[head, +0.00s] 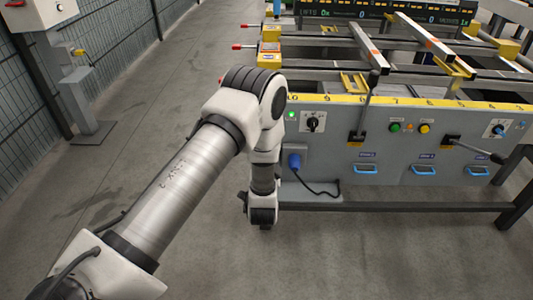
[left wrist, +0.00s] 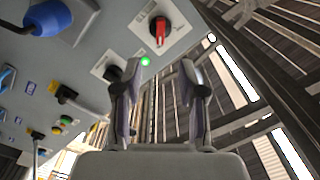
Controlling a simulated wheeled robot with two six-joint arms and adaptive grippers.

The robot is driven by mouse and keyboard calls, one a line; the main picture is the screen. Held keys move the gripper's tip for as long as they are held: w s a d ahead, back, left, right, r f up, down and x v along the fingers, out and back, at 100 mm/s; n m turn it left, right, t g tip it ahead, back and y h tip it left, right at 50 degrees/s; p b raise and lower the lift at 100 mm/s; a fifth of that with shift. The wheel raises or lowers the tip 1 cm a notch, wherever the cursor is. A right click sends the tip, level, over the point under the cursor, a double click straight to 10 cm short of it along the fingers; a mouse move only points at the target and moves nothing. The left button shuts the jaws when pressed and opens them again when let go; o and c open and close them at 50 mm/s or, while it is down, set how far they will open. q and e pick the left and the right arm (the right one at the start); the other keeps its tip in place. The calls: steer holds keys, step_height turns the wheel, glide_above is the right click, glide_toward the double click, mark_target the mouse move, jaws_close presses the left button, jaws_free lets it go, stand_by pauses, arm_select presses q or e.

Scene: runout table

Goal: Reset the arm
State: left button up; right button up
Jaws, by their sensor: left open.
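My left arm (head: 190,165) reaches in from the lower left of the head view and bends down beside the left end of the runout table's grey panel (head: 345,185). Its gripper's fingers are hard to make out there. In the left wrist view my left gripper (left wrist: 160,95) is open, with two dark fingers apart and nothing between them. Beyond the fingers are a red rotary switch (left wrist: 158,30), a lit green lamp (left wrist: 145,61) and a black knob (left wrist: 112,73). My right gripper is in neither view.
The panel carries a black rotary switch (head: 313,121), a blue plug (head: 295,161) with a cable, green (head: 395,127) and yellow (head: 424,128) buttons, and black levers (head: 357,137). A pedestal (head: 90,105) stands by the left fence. The floor (head: 320,255) before the table is clear.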

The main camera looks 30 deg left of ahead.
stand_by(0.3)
arm_select(q)
steer(key=s+d+f+g+h, duration=0.4)
steer(key=s+d+f+g, duration=0.1)
steer(key=s+f, duration=0.6)
steer(key=s+d+f+g+h, duration=0.5)
steer(key=s+f, duration=0.3)
steer(key=s, duration=0.6)
steer(key=s+d+n+g, duration=0.3)
steer(key=s+g, duration=0.2)
steer(key=s, duration=0.6)
step_height(320, 180, up, 13)
steer(key=p, duration=1.3)
steer(key=shift+w+h+p, duration=0.3)
steer(key=shift+w, duration=0.05)
steer(key=shift+f, duration=0.1)
steer(key=shift+c, duration=0.3)
